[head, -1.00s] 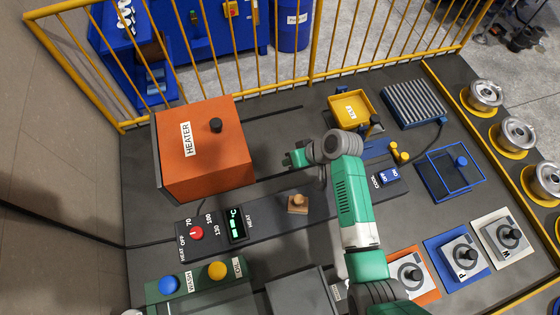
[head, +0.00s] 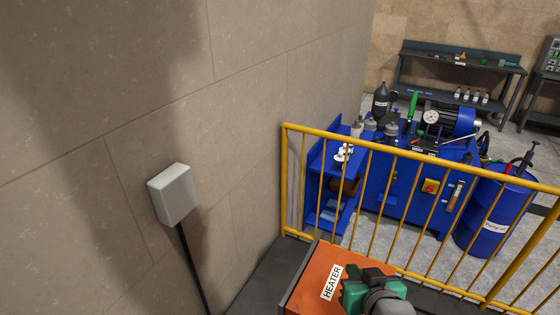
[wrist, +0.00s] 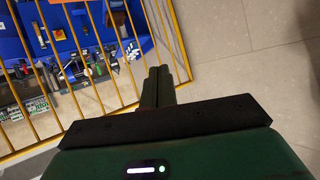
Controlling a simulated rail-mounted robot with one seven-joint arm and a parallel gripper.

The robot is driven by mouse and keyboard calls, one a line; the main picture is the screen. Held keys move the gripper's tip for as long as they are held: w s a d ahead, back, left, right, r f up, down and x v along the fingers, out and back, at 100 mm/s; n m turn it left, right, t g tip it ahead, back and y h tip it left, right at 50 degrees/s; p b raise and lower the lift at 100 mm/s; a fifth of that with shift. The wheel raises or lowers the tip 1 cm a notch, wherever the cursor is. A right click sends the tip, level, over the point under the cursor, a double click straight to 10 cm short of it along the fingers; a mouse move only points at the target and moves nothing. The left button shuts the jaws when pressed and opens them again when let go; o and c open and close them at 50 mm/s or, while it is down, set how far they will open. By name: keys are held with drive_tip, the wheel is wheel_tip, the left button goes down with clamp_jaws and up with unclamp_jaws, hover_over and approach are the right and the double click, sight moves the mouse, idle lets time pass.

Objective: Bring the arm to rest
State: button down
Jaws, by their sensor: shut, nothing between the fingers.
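My gripper shows in the wrist view (wrist: 158,85) with its two dark fingers together and nothing between them. The fingers point toward the yellow railing and the stone wall. In the head view part of my green and grey arm shows at the bottom edge, in front of the orange heater (head: 318,277); the fingertips cannot be made out there. Only the upper part of the heater is in view, with its label. The rest of the work table is out of the frame.
A yellow railing (head: 400,153) runs behind the heater. Beyond it stand a blue machine bench (head: 400,205) and a blue drum (head: 490,215). A stone wall (head: 270,80) with a grey box (head: 172,194) rises at the left. A dark workbench (head: 460,65) stands far back.

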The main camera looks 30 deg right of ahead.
drive_tip(key=w+a+r+n+t, duration=0.2)
drive_tip(key=w+a+r+t, duration=0.25)
drive_tip(key=a+r, duration=0.7)
drive_tip(key=s+a+r+n+t+y, duration=0.2)
drive_tip(key=s+a+r+t, duration=0.2)
drive_tip(key=a+r, duration=0.8)
drive_tip(key=s+a+r+n+t+y, duration=0.2)
drive_tip(key=s+a+r+t, duration=0.2)
drive_tip(key=a+r, duration=0.8)
wheel_tip(320, 180, up, 21)
drive_tip(key=s+y+p, duration=0.1)
drive_tip(key=p, duration=1.6)
drive_tip(key=shift+s+t+p, duration=0.25)
drive_tip(key=shift+t+p, duration=0.05)
drive_tip(key=shift+t, duration=0.05)
drive_tip(key=shift+d, duration=0.15)
